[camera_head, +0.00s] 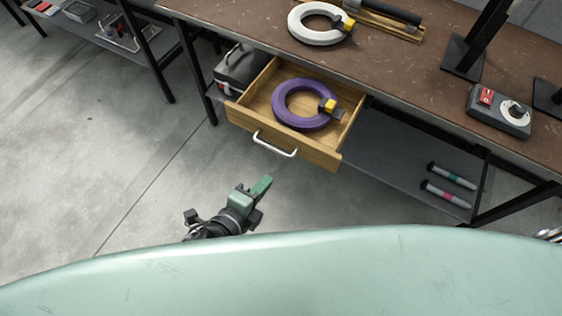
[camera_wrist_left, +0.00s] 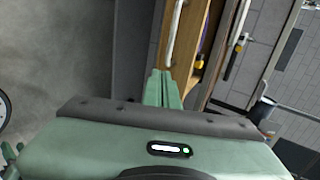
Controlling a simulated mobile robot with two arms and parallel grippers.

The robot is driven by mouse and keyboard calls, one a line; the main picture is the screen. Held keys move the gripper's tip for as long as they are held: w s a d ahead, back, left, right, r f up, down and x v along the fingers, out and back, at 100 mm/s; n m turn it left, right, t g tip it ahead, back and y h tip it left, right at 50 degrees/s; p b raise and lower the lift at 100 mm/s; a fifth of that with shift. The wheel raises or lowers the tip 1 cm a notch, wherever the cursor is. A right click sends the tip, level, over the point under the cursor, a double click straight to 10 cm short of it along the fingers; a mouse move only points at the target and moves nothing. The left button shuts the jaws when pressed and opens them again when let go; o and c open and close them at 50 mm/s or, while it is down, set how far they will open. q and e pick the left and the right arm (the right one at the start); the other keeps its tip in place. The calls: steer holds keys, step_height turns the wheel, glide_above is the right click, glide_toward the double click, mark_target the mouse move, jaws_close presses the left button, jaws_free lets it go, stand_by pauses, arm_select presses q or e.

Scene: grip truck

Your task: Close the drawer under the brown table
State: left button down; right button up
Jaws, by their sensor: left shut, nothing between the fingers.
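The wooden drawer (camera_head: 240,115) under the brown table (camera_head: 420,62) is pulled open toward me. Its front carries a white handle (camera_head: 274,146). A purple ring-shaped coil (camera_head: 283,112) with a yellow and black clip lies inside it. My left gripper (camera_head: 263,186) is shut and empty, a little in front of and below the handle, apart from it. In the left wrist view the shut fingers (camera_wrist_left: 161,88) point toward the drawer front, and the white handle (camera_wrist_left: 176,38) shows just beyond their tips. My right gripper is not in view.
A grey case (camera_head: 240,68) sits beside the drawer on the left, on the lower shelf (camera_head: 390,145). Two marker-like tubes (camera_head: 450,176) lie on that shelf at right. A white coil (camera_head: 312,37) and a switch box (camera_head: 498,112) are on the tabletop. The floor at left is clear.

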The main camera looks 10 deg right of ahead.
mark_target(321, 102)
arm_select(q)
steer(key=r+x, duration=0.1)
steer(key=x, duration=0.8)
steer(key=shift+w+d, duration=0.25)
steer(key=shift+w, duration=0.05)
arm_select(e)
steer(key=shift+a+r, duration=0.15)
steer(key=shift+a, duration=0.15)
